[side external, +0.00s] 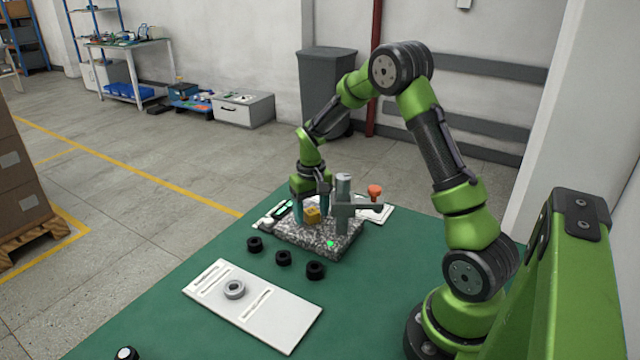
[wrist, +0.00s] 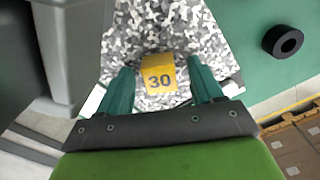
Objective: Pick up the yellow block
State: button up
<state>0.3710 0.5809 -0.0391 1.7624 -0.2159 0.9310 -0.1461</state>
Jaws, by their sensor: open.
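The yellow block (side external: 312,215) sits on the speckled black-and-white plate (side external: 290,236) on the green table. In the wrist view the yellow block (wrist: 158,77) shows a face marked "30". My gripper (side external: 312,218) is lowered over the plate, its teal fingers pointing down. In the wrist view the two fingers of my gripper (wrist: 160,82) stand apart, one on each side of the block, with a visible gap on both sides. The block is partly hidden by a finger in the side view.
A grey post fixture (side external: 344,205) with an arm and an orange-red knob (side external: 375,191) stands close to the right of my gripper. Several black rings (side external: 284,258) lie in front of the plate. A white tray (side external: 280,318) holds a grey ring (side external: 234,289).

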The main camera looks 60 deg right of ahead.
grip_shut()
